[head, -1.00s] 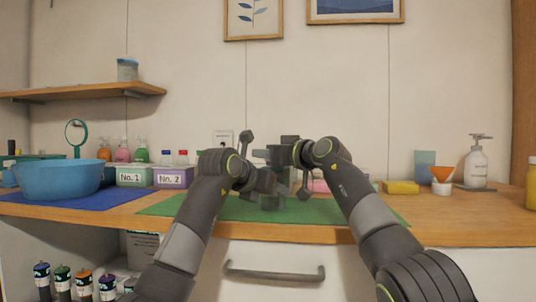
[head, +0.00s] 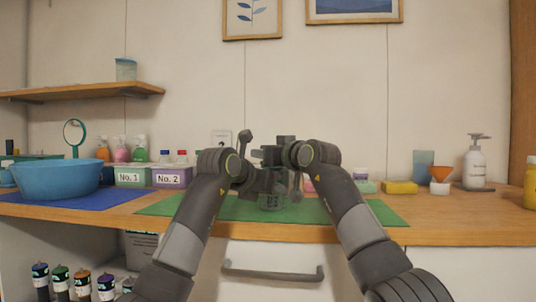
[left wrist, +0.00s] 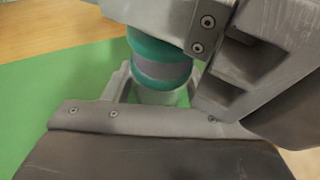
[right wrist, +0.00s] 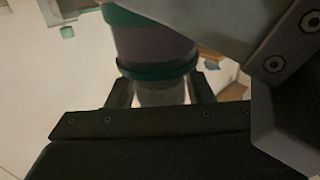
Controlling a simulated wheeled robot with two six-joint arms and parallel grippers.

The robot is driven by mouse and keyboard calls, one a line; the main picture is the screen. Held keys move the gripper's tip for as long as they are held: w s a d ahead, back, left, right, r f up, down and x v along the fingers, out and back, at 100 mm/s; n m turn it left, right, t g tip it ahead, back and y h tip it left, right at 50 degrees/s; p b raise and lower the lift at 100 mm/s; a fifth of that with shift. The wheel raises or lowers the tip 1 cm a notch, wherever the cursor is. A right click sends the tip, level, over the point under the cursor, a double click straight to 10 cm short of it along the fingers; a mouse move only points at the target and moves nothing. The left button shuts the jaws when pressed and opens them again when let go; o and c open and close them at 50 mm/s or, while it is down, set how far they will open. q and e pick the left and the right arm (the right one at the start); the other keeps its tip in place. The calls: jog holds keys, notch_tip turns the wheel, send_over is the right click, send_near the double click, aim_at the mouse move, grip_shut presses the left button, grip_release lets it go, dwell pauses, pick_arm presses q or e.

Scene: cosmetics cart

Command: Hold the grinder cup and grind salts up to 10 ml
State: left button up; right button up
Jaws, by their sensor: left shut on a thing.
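The grinder cup (head: 271,202) is a clear, marked cup low between my arms over the green mat; much of the device above it is hidden in the head view. My left gripper (left wrist: 158,90) is shut on it; the left wrist view shows a teal and purple banded body (left wrist: 162,68) over a pale part between the fingers. My right gripper (right wrist: 163,92) is at the same device. In the right wrist view its fingers lie on either side of the pale part below a teal and purple band (right wrist: 155,48); contact is unclear.
The green mat (head: 165,206) lies under my grippers. A blue basin (head: 57,179) and boxes No. 1 (head: 130,177) and No. 2 (head: 170,178) stand left. A yellow sponge (head: 400,188), orange funnel (head: 439,173) and pump bottle (head: 475,163) stand right.

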jog(key=shift+o, duration=0.9)
jog(key=shift+n+g+y, duration=0.4)
jog(key=shift+y, duration=0.2)
